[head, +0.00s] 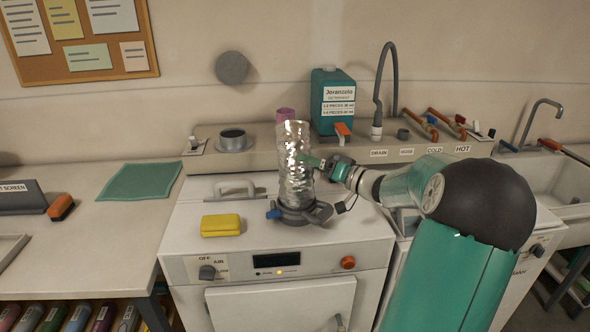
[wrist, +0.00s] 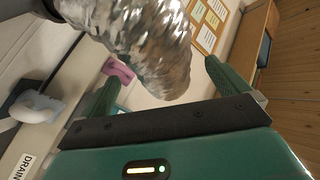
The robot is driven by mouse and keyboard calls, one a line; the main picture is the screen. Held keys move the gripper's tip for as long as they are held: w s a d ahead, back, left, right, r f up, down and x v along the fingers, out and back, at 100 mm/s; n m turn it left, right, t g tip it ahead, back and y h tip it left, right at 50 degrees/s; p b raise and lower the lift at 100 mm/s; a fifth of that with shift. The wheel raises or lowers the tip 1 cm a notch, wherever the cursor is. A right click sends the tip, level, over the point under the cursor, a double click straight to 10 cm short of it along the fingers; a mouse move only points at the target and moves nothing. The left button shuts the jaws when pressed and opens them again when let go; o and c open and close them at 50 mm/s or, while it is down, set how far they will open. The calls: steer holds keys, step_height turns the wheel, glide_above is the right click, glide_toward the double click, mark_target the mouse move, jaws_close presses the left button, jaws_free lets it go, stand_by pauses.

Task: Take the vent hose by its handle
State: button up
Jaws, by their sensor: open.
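The vent hose (head: 295,165) is a crinkled silver foil tube standing upright on the white machine. At its foot is a grey collar (head: 297,213) with a loop-like grip on its right and a blue part on its left. My gripper (head: 314,161) is open at the right side of the foil, above the collar; I cannot tell whether it touches. In the wrist view the foil hose (wrist: 135,35) fills the top, at and beyond the gap between my two green fingers (wrist: 163,72). Nothing is held. The collar's grip is not clear in the wrist view.
A yellow box (head: 221,225) sits left of the hose on the machine top (head: 190,220). Behind stand a pink cup (head: 285,114), a teal detergent jug (head: 332,100) and a hooked grey spout hose (head: 383,85). A green cloth (head: 139,181) lies on the left counter.

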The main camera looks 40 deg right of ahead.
mark_target(307, 152)
steer(key=w, duration=0.3)
steer(key=w+a, duration=0.1)
steer(key=w, duration=0.1)
steer(key=shift+w+f, duration=0.1)
steer(key=shift+w, duration=0.1)
steer(key=c, duration=0.7)
steer(key=shift+c, duration=0.2)
steer(key=shift+r, duration=0.4)
step_height(307, 152, up, 2)
steer(key=shift+r, duration=0.15)
steer(key=s+a+r, duration=0.7)
steer(key=s+r, duration=0.3)
steer(key=s, duration=0.2)
steer(key=shift+s+r, duration=0.1)
